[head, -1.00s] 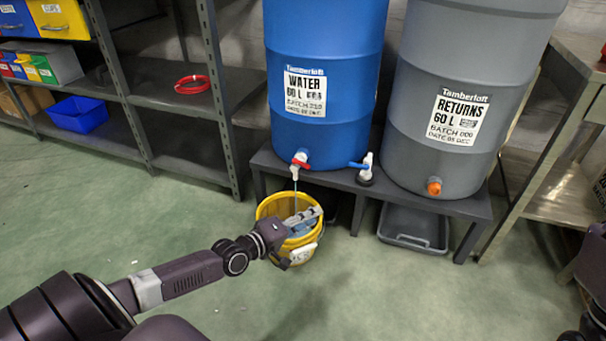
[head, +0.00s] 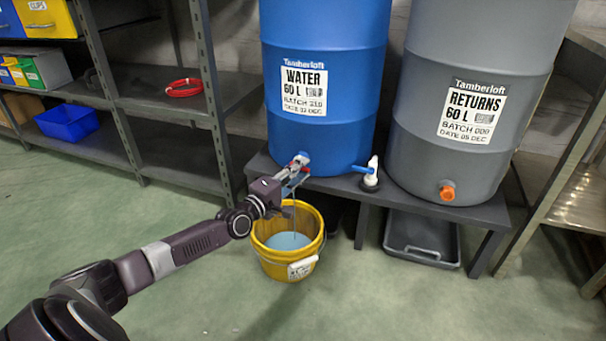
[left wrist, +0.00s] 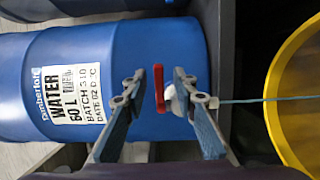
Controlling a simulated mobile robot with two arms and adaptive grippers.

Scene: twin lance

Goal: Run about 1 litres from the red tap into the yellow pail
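The yellow pail (head: 262,262) stands on the floor in front of the low bench, below the red tap, with pale bluish water (head: 288,240) in it. A thin stream (head: 295,222) falls into it; the left wrist view also shows the stream (left wrist: 245,101) and the pail's rim (left wrist: 277,110). The red tap is on the blue water drum (head: 322,150), largely hidden by my left gripper (head: 291,173) in the head view. In the left wrist view its red lever (left wrist: 158,88) lies between the open fingers of the left gripper (left wrist: 158,76), with gaps visible. My right gripper is out of view.
A grey returns drum (head: 440,150) stands beside the blue drum, with a dark tray (head: 421,250) beneath. Shelving (head: 180,160) stands at left; the front floor is clear.

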